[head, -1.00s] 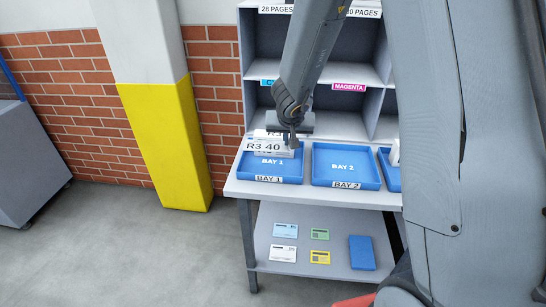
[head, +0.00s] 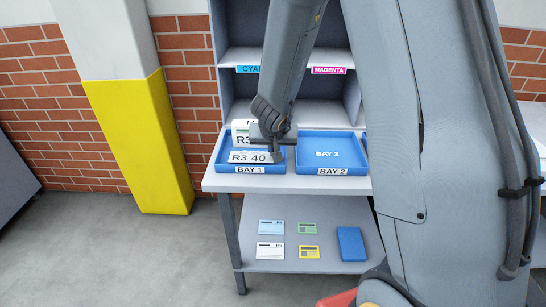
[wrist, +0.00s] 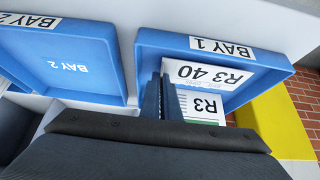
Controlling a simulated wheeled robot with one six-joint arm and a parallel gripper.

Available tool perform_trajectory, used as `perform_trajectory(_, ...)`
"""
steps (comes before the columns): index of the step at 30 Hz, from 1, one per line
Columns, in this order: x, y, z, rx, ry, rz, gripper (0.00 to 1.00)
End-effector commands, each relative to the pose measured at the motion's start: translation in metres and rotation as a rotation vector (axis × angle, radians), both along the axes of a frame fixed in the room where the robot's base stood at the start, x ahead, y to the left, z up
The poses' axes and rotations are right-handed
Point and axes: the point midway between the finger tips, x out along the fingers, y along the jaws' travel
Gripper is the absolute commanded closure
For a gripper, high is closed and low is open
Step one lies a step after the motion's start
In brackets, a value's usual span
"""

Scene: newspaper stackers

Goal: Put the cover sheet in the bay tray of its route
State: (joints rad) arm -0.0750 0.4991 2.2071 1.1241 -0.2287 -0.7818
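The cover sheet (head: 250,157) is white and marked "R3 40". My gripper (head: 276,156) is shut on its right end in the head view. The sheet is over the front of the blue Bay 1 tray (head: 222,163), low; I cannot tell whether it touches the tray. In the wrist view, the sheet (wrist: 228,76) sits beside my close-set dark fingers (wrist: 163,88), within the outline of the Bay 1 tray (wrist: 280,67). A white card marked "R3" (head: 241,127) with a green mark stands behind the sheet, partly hidden; it also shows in the wrist view (wrist: 203,107).
The blue Bay 2 tray (head: 345,158) beside it is empty. A lower shelf (head: 285,265) holds several coloured cards and a blue block (head: 351,243). Cubbies with cyan and magenta labels rise behind the trays. A yellow-painted pillar (head: 140,140) stands at left.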

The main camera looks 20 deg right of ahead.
Motion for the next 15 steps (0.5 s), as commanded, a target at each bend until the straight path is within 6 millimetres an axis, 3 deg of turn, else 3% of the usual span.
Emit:
perform_trajectory(3,0.0003,0.0002,-0.0098,0.000,0.000,0.000,1.00)
perform_trajectory(15,0.0001,-0.0001,-0.0124,0.001,0.000,-0.001,1.00)
